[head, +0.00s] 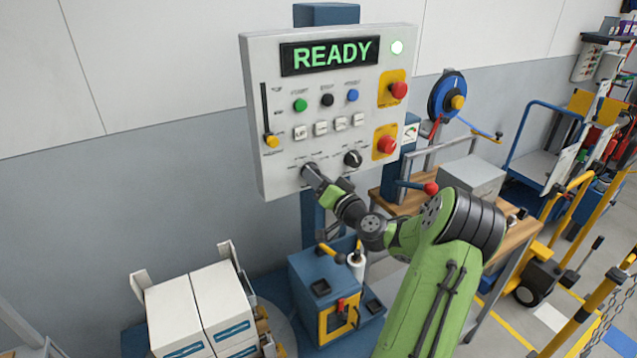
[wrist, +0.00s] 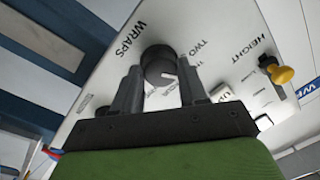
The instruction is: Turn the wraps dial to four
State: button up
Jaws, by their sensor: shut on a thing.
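The wraps dial (wrist: 157,62) is a dark round knob on the light control panel (head: 262,165), beside the printed word WRAPS in the wrist view. My gripper (wrist: 160,84) has one finger on each side of the dial and is shut on it. A pale mark on the dial points toward the lower right of the wrist view, below the word TWO; the smaller labels near it are too blurred to read. In the head view my gripper (head: 314,178) reaches the panel's lower left part and mostly hides the dial.
A second black dial (head: 353,158) sits right of my gripper. Red stop buttons (head: 387,145), a yellow-tipped slider (head: 271,141), several push buttons and a green READY display (head: 331,55) share the panel. White boxes (head: 205,300) stand lower left.

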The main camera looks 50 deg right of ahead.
jog(key=m+h+p, duration=0.1)
jog(key=m, duration=0.8)
jog(key=shift+a, duration=0.1)
jog(key=shift+m, duration=0.4)
jog(key=o, duration=1.1)
jog(key=shift+c, duration=0.2)
jog(key=shift+s, duration=0.1)
jog(key=b+v, duration=0.4)
jog(key=v, duration=1.1)
jog(key=shift+s, duration=0.3)
jog(key=shift+a+f, duration=0.1)
jog(key=shift+f, duration=0.05)
